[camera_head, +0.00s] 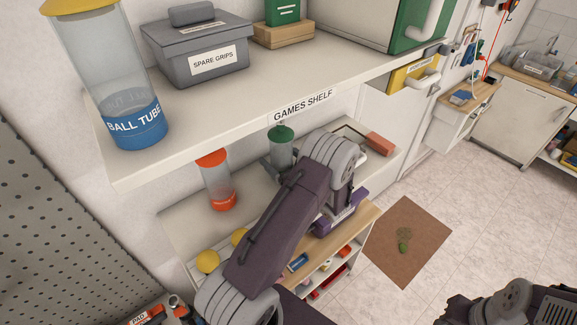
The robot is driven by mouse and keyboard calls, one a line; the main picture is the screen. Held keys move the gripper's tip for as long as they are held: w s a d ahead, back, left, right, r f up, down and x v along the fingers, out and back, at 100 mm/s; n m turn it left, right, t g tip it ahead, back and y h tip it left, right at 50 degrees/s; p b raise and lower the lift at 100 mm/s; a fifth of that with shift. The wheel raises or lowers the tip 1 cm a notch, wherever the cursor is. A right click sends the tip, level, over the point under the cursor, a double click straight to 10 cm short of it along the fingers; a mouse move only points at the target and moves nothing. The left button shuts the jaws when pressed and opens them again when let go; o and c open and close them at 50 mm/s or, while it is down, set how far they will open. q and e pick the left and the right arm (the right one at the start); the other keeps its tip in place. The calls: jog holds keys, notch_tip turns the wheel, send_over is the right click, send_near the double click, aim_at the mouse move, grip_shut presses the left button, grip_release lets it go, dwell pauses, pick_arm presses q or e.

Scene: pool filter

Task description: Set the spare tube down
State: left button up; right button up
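A clear tube with an orange lid and orange base (217,181) stands upright on the lower surface under the games shelf. A tube with a green cap (281,150) shows to its right, its lower part hidden behind my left arm. No label on either tube names the spare one. A larger tube marked BALL TUBE (135,124), with a yellow lid and blue base, stands on the games shelf. Only part of my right arm shows at the bottom right.
The games shelf (240,114) overhangs the lower surface and carries a grey SPARE GRIPS box (197,52) and a green box on wood. Yellow balls (207,261) lie at the lower left. An orange-red block (380,143) lies at right. Brown mat (408,240) on open floor.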

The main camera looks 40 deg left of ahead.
aim_at(288, 165)
pick_arm(q)
jog(key=b+v, duration=0.4)
jog(key=v, duration=0.6)
jog(key=shift+d, duration=0.2)
jog(key=shift+s+d, duration=0.15)
